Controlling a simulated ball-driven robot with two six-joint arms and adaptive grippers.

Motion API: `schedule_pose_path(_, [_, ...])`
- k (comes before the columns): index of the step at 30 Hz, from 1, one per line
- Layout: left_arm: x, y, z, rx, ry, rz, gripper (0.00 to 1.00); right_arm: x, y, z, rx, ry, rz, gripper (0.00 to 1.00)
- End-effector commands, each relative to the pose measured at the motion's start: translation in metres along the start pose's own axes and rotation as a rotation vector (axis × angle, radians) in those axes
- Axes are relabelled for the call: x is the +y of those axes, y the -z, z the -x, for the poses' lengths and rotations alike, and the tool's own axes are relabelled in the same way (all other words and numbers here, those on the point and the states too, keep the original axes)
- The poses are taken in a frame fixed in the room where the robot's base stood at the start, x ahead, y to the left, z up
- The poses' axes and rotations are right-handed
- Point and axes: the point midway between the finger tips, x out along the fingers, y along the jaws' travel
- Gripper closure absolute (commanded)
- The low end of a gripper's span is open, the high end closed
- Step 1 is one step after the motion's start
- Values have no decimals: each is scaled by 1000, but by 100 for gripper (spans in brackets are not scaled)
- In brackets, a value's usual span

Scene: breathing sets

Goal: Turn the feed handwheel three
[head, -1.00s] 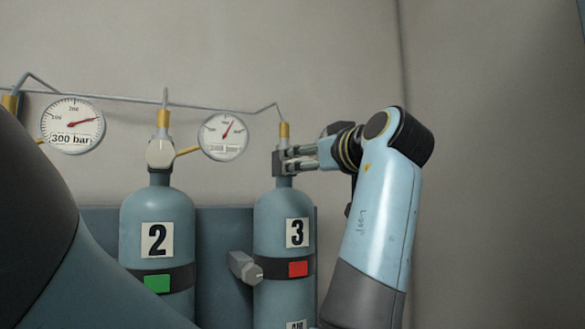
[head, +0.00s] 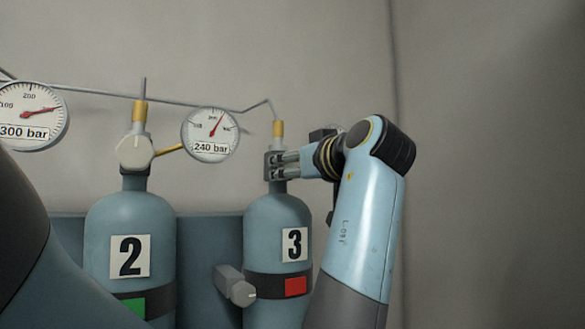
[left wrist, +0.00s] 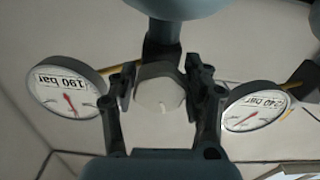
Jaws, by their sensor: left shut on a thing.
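Cylinder three (head: 262,215) stands upright, blue-grey, with a white "3" label and a red patch on a dark band. My left gripper (head: 275,165) is at the valve on its neck, below a brass fitting. The fingers hide its handwheel in the head view. In the left wrist view, the pale, many-sided handwheel (left wrist: 160,92) sits between the two fingers of my left gripper (left wrist: 162,100), which is shut on it. A small mark shows on its face. My right gripper is not in view.
Cylinder two (head: 110,220), with its own pale handwheel (head: 134,151), stands to the left. A grey knob (head: 240,292) sticks out between the cylinders. Gauges read 240 bar (head: 210,130) and 190 bar (left wrist: 66,88). A thin pipe (head: 180,100) runs above.

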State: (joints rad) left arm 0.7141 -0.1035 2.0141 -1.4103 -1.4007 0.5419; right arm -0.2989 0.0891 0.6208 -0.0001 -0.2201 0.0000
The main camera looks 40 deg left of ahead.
Motion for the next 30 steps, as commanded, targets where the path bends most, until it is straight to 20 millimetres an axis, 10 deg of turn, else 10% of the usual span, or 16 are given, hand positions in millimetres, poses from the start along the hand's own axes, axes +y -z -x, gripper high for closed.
schedule_pose_path(27, [-2,1,0,1,0,-430,83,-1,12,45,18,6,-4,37])
schedule_pose_path(28, [-2,1,0,1,0,-430,50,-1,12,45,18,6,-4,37])
schedule_pose_path(30, [-2,1,0,1,0,-429,41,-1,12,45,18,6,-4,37])
